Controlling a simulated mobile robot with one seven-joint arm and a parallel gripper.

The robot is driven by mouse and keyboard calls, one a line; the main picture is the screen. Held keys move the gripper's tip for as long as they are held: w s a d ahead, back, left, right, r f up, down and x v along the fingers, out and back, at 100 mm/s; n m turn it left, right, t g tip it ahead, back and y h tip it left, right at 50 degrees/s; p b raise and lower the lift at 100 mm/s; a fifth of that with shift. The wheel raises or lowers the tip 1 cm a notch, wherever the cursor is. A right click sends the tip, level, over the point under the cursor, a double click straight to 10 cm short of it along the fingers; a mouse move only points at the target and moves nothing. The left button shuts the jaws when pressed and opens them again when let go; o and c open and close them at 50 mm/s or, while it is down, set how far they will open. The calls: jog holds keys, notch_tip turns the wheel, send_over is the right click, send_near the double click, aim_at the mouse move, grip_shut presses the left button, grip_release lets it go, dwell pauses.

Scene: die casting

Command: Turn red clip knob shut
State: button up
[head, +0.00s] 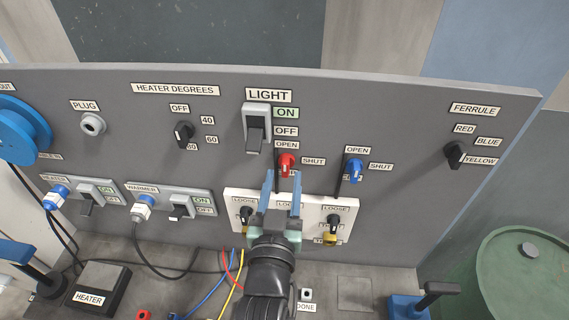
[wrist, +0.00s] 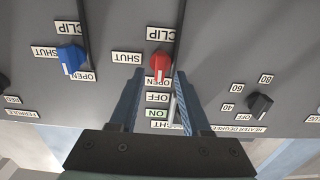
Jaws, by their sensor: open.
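The red clip knob (head: 286,166) sits on the grey panel below the lower OPEN label (head: 287,145), with the SHUT label (head: 313,161) to its right. In the upside-down wrist view the red knob (wrist: 160,65) points toward OPEN. My gripper (head: 283,178) is open and empty, with its blue fingers just below the knob in the head view. In the wrist view my gripper (wrist: 158,78) has a finger on each side of the knob's line. I cannot tell whether the tips reach it.
The light switch (head: 256,128) is above the red knob. A blue knob (head: 355,170) is to its right, and a thin dark rod (head: 338,180) stands beside that one. A white plate (head: 235,200) with black knobs lies below, partly hidden by my gripper.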

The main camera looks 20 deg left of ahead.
aim_at(286, 165)
jog(key=shift+p+x, duration=0.3)
jog(key=shift+x, duration=1.1)
grip_shut()
